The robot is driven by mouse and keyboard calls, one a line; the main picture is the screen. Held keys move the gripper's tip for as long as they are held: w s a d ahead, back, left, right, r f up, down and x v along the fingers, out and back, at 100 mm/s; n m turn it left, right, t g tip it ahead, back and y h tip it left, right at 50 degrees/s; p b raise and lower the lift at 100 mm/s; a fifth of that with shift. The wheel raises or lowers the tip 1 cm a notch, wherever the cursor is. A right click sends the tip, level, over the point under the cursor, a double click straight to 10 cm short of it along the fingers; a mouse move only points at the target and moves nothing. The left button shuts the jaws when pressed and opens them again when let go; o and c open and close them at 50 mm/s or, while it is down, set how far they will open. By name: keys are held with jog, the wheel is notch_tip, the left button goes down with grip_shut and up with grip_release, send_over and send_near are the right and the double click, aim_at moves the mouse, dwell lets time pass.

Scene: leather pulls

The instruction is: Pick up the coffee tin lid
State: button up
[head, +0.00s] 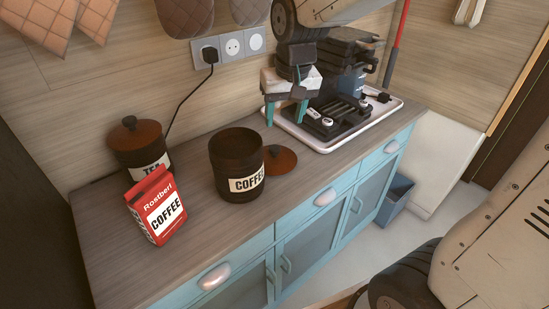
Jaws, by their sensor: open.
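The coffee tin lid (281,160) is a reddish-brown disc with a dark knob. It lies on the wooden counter, just right of the open dark coffee tin (237,165). The tin hides a little of its left edge. My gripper (285,116) is above and behind the lid, pointing down, with two green fingers spread apart. Nothing shows between the fingers. The gripper appears apart from the lid, though its exact height is hard to tell.
A coffee machine (352,75) stands on a white tray (325,146) right of the lid. A red coffee bag (156,207) and a lidded tea tin (137,143) stand at the left. The counter's (205,235) front stretch is clear. A black cord (183,104) hangs behind.

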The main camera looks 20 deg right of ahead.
send_over(275, 147)
jog(key=a, duration=0.2)
notch_tip(275, 147, down, 5)
jog(key=f, duration=0.1)
jog(key=d+f, duration=0.1)
jog(key=f, duration=0.1)
jog(key=shift+s+d+f+g, duration=0.1)
jog(key=shift+s+f+g, duration=0.1)
jog(key=shift+g, duration=0.2)
jog(key=f, duration=0.7)
jog(key=shift+w+d, duration=0.2)
jog(key=shift+d, duration=0.15)
jog(key=shift+r, duration=0.1)
jog(key=shift+c, duration=0.2)
jog(key=c, duration=0.9)
